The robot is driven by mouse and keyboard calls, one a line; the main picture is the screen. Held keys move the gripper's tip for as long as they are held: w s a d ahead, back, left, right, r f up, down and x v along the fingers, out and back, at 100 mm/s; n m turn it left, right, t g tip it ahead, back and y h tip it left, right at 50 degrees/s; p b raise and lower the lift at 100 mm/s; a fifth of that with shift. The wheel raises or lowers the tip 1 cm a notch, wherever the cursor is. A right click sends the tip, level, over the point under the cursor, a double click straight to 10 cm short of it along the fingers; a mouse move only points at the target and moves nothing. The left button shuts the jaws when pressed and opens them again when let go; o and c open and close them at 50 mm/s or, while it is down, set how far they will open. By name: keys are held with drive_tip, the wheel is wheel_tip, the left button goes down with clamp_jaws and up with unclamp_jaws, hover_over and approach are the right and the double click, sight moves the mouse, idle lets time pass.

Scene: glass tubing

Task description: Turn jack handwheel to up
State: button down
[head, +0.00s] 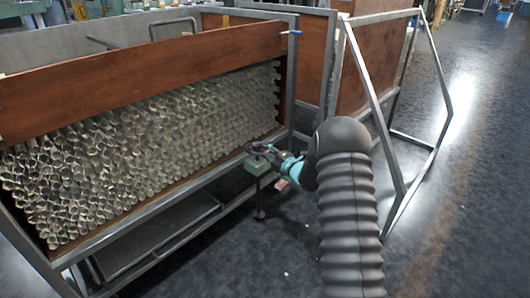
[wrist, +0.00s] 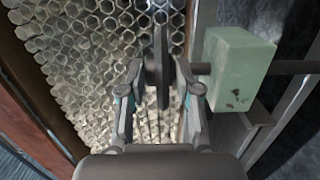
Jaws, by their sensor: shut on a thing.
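The jack is a pale green box (head: 256,165) on a thin post at the cart's front right corner. In the wrist view the green box (wrist: 238,72) is right of my fingers, with a dark shaft running out of it. The dark handwheel (wrist: 161,50) shows nearly edge-on, as a thin upright plate between the fingers. My gripper (wrist: 160,85) is closed around its rim. In the head view my gripper (head: 272,153) reaches the jack from the right. The wheel is small and largely hidden by the gripper there.
A slanted metal frame (head: 365,80) stands right of the cart, near my arm. The dark floor (head: 480,200) at right is open.

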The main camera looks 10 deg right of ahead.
drive_tip(key=n+g+y, duration=0.2)
drive_tip(key=w+n+g+y, duration=0.1)
drive_tip(key=g+y, duration=0.1)
drive_tip(key=d+n+g+y, duration=0.1)
drive_tip(key=n+g+y, duration=0.1)
drive_tip(key=shift+w+f+n, duration=0.1)
drive_tip(key=shift+w+n, duration=0.2)
drive_tip(key=shift+w, duration=0.05)
drive_tip(key=shift+w+n+g+y, duration=0.25)
drive_tip(key=shift+n+g+y, duration=0.35)
drive_tip(key=shift+g, duration=0.35)
drive_tip(key=shift+w+n+g+y, duration=0.2)
drive_tip(key=shift+n+g+y, duration=0.2)
drive_tip(key=shift+n+g, duration=0.45)
drive_tip(key=shift+w+a+n+g+y, duration=0.1)
drive_tip(key=shift+w+n+g+y, duration=0.1)
drive_tip(key=shift+n+g, duration=0.35)
drive_tip(key=shift+w+a+n+g+y, duration=0.1)
drive_tip(key=shift+n+g+y, duration=0.1)
drive_tip(key=shift+g, duration=0.65)
drive_tip(key=c, duration=0.8)
unclamp_jaws()
drive_tip(key=shift+a, duration=0.15)
drive_tip(key=shift+d, duration=0.35)
